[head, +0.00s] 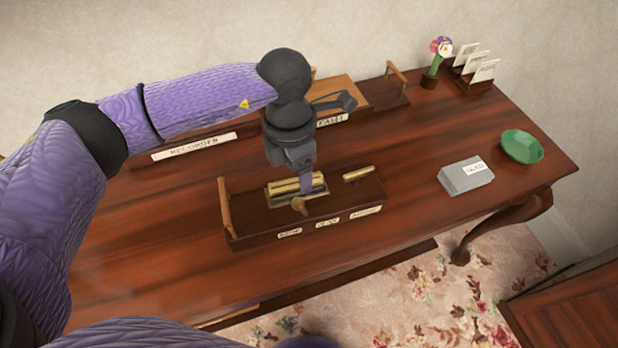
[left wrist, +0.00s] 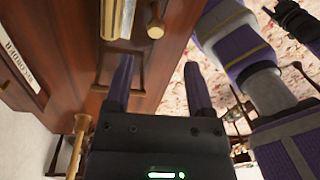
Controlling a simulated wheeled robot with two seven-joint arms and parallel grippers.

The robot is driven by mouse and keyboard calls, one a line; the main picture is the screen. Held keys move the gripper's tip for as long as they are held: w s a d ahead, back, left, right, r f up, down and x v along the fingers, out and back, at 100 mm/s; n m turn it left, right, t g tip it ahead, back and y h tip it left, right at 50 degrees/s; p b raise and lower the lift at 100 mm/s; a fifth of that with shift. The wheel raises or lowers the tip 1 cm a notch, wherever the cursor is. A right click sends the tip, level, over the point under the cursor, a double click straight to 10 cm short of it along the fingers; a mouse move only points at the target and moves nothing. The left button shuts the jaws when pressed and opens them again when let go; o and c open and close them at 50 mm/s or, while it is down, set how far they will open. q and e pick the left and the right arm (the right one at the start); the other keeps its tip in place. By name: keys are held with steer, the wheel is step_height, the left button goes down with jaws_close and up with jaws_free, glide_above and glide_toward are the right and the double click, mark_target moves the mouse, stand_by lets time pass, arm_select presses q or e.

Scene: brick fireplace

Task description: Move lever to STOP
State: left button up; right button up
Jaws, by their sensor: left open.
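The wooden recorder panel (head: 262,228) has a brass slotted plate (head: 283,187) and three small labels (head: 327,222) along its front, too blurred to read surely. The lever's brass knob (head: 299,204) stands at the plate's front edge. It also shows at the top of the left wrist view (left wrist: 155,28), beside the brass plate (left wrist: 113,20). My left gripper (head: 305,188) hangs over the plate, close to the knob. In the left wrist view my left gripper (left wrist: 158,90) is open, with nothing between its fingers; the knob appears beyond their tips.
A brass bar (head: 358,173) lies on the panel's right part. A wooden post (head: 225,208) rises at its left end. A grey block (head: 465,177), green bowl (head: 521,146) and flower vase (head: 430,80) stand to the right. The desk's left front (head: 150,265) is clear.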

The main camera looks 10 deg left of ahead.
mark_target(296, 201)
arm_select(q)
steer(key=f, duration=0.4)
steer(key=s+f+b, duration=0.1)
steer(key=f, duration=0.1)
steer(key=shift+a, duration=0.25)
step_height(296, 201, down, 3)
steer(key=shift+w+f+b, duration=0.1)
steer(key=shift+b, duration=0.3)
steer(key=shift+d+f, duration=0.1)
steer(key=shift+f, duration=0.2)
arm_select(e)
steer(key=shift+s+d+f, duration=0.1)
steer(key=shift+s+f, duration=0.3)
steer(key=shift+f, duration=0.25)
steer(key=shift+s+d+f, duration=0.1)
steer(key=shift+s+f, duration=0.3)
steer(key=shift+f, duration=0.2)
arm_select(q)
jaws_close()
